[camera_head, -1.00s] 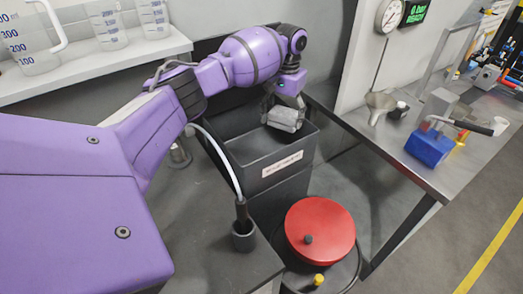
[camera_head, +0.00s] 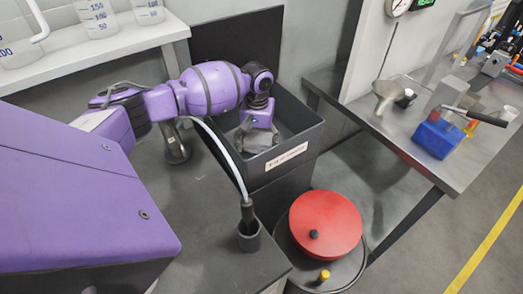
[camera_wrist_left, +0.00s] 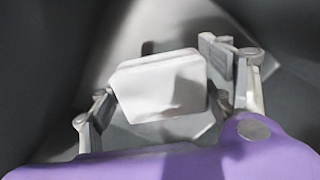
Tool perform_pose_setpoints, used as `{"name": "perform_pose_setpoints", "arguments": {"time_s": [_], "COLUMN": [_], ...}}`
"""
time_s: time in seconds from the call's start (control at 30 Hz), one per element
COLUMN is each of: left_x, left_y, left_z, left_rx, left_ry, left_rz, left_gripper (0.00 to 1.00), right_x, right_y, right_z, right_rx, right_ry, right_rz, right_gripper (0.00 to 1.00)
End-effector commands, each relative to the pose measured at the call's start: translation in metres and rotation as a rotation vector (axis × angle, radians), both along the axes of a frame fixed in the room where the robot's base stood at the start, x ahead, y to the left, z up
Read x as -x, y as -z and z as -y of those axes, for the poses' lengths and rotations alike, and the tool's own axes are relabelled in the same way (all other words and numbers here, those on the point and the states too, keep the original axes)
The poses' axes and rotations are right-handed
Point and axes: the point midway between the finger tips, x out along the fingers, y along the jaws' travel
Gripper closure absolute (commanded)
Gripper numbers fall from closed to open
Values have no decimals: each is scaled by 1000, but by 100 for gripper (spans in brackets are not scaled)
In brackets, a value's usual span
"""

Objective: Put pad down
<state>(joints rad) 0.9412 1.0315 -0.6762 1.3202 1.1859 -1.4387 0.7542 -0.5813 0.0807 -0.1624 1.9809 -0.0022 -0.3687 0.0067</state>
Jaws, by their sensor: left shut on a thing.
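The pad, a pale grey block (camera_wrist_left: 158,92), sits between the fingers of my left gripper in the left wrist view. In the head view my left gripper (camera_head: 257,138) points down inside the dark open-topped bin (camera_head: 287,176), below its rim. The gripper is shut on the pad. In the head view the pad is hard to tell from the grey fingers. Whether the pad touches the bin floor cannot be told. My right gripper is not in view.
A red round lid (camera_head: 326,225) stands in front of the bin. A hose nozzle sits in a black cup (camera_head: 248,237) on the dark bench. A metal table (camera_head: 400,150) at the right holds a funnel (camera_head: 389,92) and a blue block (camera_head: 438,139).

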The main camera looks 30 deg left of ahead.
Motion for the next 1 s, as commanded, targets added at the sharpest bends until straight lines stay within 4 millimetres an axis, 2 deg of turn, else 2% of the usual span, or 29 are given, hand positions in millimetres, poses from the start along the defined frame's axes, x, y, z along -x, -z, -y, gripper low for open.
{"name": "perform_pose_setpoints", "arguments": {"time_s": [0.03, 0.17, 0.33, 0.6, 0.77, 0.8, 0.9, 1.0], "left_x": [1, 0, 1, -2, -2, -2, -2, -2], "left_y": [13, 22, 48, 43, 47, 46, 46, 46], "left_z": [-1, -1, -1, -1, -1, -1, -1, -1], "left_rx": [-2, -1, -3, 0, 0, 0, -1, -1], "left_ry": [-1, -1, 0, 0, -1, -1, -1, -1], "left_rz": [-6, -1, -4, 6, 5, 5, 5, 5], "left_gripper": [55, 55, 55, 55, 55, 23, 10, 8], "right_x": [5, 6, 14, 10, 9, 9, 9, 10], "right_y": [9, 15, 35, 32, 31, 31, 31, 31], "right_z": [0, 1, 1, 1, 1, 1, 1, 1], "right_rx": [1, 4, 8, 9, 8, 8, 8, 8], "right_ry": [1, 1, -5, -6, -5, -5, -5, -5], "right_rz": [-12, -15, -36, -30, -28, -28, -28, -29], "right_gripper": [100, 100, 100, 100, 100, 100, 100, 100]}}
